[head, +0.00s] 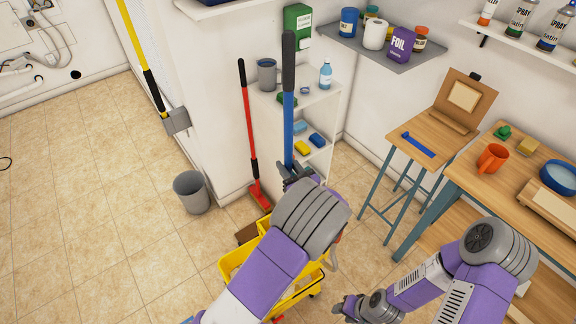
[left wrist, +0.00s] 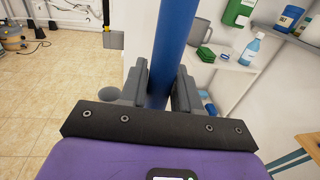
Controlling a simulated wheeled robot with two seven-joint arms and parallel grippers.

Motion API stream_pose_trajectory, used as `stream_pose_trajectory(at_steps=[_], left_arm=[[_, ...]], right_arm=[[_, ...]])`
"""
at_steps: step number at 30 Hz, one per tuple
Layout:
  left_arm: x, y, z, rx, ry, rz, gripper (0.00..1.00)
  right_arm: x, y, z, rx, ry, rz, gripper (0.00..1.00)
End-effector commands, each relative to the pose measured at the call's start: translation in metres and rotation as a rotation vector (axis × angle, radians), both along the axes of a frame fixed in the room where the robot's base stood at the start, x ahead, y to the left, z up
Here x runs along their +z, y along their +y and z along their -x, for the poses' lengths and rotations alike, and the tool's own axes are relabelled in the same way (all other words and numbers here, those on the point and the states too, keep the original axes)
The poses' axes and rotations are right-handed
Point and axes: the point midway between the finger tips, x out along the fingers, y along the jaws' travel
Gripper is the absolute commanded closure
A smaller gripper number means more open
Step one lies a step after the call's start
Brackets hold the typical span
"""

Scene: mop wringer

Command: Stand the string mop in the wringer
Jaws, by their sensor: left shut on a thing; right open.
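The string mop's blue handle (head: 288,125) with its dark grip stands close to upright in the head view. My left gripper (head: 294,172) is shut on it. In the left wrist view the blue pole (left wrist: 172,45) runs between the two fingers (left wrist: 160,88). The mop's string head is hidden behind my left arm. The yellow wringer bucket (head: 238,262) stands on the floor below, largely covered by my left arm, so I cannot tell whether the mop is inside it. My right gripper (head: 350,308) is open and low at the bottom of the head view, apart from the bucket.
A red broom (head: 247,120) leans by the wall corner beside a white shelf unit (head: 318,105). A grey bin (head: 190,192) stands left of it. A wooden stool (head: 425,140) and a table (head: 470,180) stand at right.

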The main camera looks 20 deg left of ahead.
Motion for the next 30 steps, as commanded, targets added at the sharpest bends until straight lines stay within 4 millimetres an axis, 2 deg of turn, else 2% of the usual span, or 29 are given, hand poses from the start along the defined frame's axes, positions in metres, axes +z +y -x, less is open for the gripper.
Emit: stream_pose_trajectory(at_steps=[10, 11, 16, 25, 30], left_arm=[[0.001, 0.000, -0.001, 0.000, -0.005, -0.002, 1.00], [0.001, 0.000, -0.001, 0.000, -0.006, -0.001, 0.65], [0.000, 0.000, 0.000, 0.000, -0.004, -0.001, 0.39], [-0.002, -0.001, 0.001, -0.001, 0.003, 0.001, 0.38], [-0.001, -0.015, 0.014, -0.004, 0.003, 0.000, 0.38]], right_arm=[[0.000, 0.000, 0.000, 0.000, 0.000, 0.000, 0.57], [0.000, 0.000, 0.000, 0.000, 0.000, 0.000, 0.57], [0.000, 0.000, 0.000, 0.000, 0.000, 0.000, 0.57], [0.000, 0.000, 0.000, 0.000, 0.000, 0.000, 0.57], [0.001, 0.000, 0.000, 0.000, 0.000, 0.000, 0.57]])
